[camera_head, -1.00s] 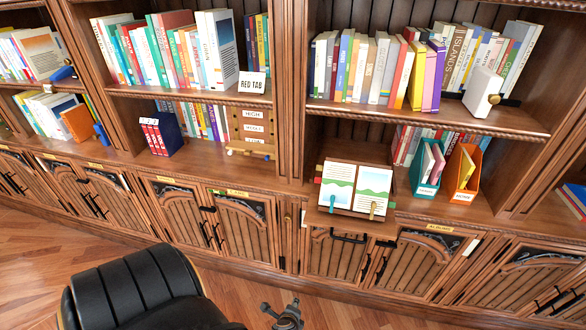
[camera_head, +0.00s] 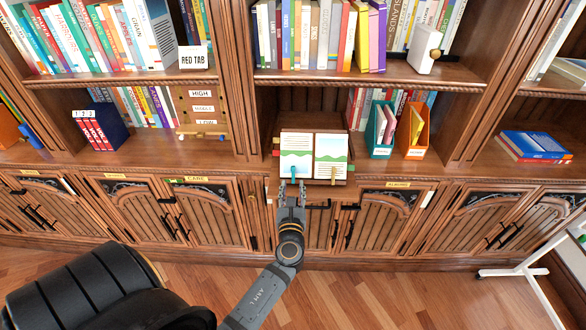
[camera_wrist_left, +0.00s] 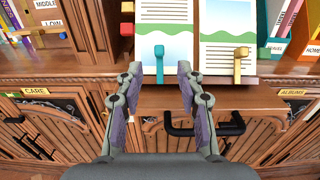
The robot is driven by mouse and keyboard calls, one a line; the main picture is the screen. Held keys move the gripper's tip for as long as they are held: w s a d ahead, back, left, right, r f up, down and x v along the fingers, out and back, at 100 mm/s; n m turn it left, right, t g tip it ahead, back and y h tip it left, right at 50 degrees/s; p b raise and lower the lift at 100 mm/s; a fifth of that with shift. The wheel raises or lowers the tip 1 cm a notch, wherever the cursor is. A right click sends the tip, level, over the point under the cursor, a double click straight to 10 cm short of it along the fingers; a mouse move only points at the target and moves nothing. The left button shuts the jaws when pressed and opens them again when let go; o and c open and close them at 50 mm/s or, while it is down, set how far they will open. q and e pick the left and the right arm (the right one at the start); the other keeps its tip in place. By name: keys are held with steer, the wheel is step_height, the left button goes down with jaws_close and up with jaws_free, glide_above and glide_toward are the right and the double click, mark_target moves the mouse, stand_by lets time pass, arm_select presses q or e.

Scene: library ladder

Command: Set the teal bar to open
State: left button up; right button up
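The teal bar (camera_head: 293,172) is a small peg-like lever on the lower edge of the left page of an open book display (camera_head: 313,156). In the left wrist view the teal bar (camera_wrist_left: 159,62) has a rounded top and hangs down. My left gripper (camera_head: 291,184) is open just in front of the display. In the left wrist view its fingertips (camera_wrist_left: 160,72) stand on either side of the bar, with gaps on both sides. I cannot tell whether the tips reach as deep as the bar. My right gripper is not in view.
Black handle (camera_wrist_left: 205,125) and cupboard doors lie below the display. A teal file holder (camera_head: 379,130) and an orange one (camera_head: 413,133) stand to the right. A black chair (camera_head: 85,290) is at lower left.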

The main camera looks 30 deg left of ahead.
mark_target(293, 169)
arm_select(q)
steer(key=p+x, duration=0.1)
steer(key=x, duration=0.8)
steer(key=shift+w+a, duration=0.15)
steer(key=shift+c, duration=0.3)
jaws_close()
